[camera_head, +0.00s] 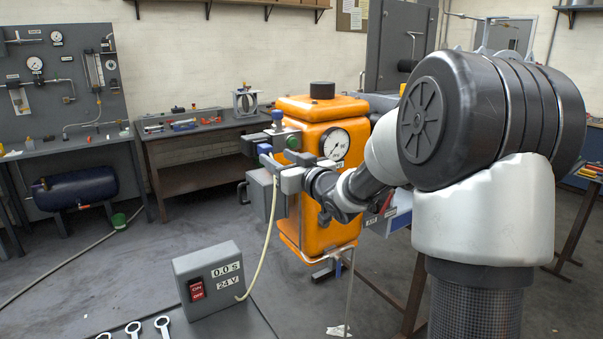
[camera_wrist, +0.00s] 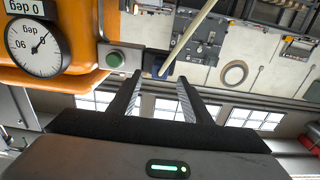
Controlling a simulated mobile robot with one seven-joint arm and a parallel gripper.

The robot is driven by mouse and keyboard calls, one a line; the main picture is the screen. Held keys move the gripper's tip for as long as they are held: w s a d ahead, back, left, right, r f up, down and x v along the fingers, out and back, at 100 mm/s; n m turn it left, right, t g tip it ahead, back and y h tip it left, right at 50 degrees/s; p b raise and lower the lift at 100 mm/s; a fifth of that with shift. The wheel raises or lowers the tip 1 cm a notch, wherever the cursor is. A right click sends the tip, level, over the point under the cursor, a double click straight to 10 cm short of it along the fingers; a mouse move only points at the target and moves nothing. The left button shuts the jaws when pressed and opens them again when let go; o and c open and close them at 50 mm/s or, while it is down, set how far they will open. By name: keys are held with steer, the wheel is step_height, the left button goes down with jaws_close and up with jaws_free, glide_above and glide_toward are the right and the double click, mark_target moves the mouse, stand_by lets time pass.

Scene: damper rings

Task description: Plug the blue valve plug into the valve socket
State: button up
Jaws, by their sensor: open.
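The blue valve plug (camera_head: 264,148) appears on the left side of the orange tank unit (camera_head: 306,200), against the grey valve block (camera_head: 252,144). Its pale cable hangs down to the grey control box. In the wrist view a dark blue part, apparently the plug (camera_wrist: 157,66), lies just beyond and between the fingertips, with the cable beside it. My gripper (camera_head: 272,164) is beside the plug; its two fingers stand apart in the wrist view (camera_wrist: 160,78), with nothing clearly between them. The socket's mouth is hidden, so I cannot tell how deep the plug sits.
A round gauge (camera_head: 335,144) and a green button (camera_wrist: 115,60) are close to my gripper. The grey control box (camera_head: 210,280) with a red switch stands below at the front, with several ring-ended wrenches (camera_head: 133,329) nearby. Floor to the left is open, crossed by a hose.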

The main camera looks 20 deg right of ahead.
steer(key=v, duration=1.2)
steer(key=shift+s+r, duration=0.1)
